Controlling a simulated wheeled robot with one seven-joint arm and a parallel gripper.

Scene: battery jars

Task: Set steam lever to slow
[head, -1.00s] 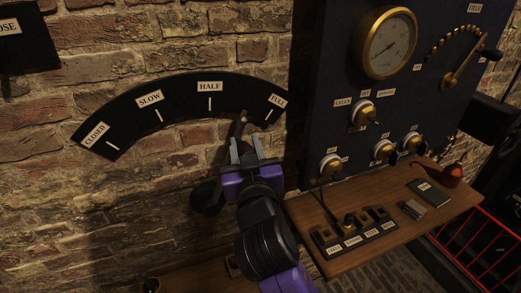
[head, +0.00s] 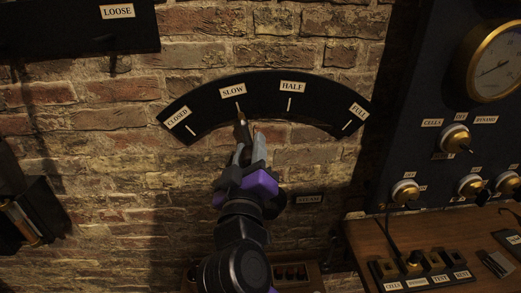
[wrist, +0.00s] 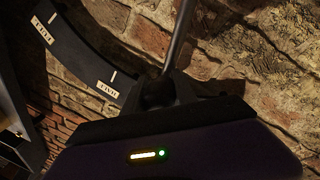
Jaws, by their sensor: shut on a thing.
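The steam lever (head: 241,130) stands in front of the brick wall, its tip just below the SLOW mark on the dark curved scale (head: 265,107). The scale reads CLOSED, SLOW, HALF and FULL from left to right. My gripper (head: 249,150) is shut on the lever just below its tip and hides much of it. In the wrist view the lever's metal rod (wrist: 181,38) runs up from between my fingers (wrist: 168,91). The HALF and FULL end of the scale (wrist: 85,55) shows upside down at the left there.
A dark panel (head: 400,140) with a brass gauge (head: 490,65) and knobs stands at the right. A wooden shelf (head: 365,245) with labelled sockets juts out below it. A dark box labelled LOOSE (head: 60,35) hangs upper left.

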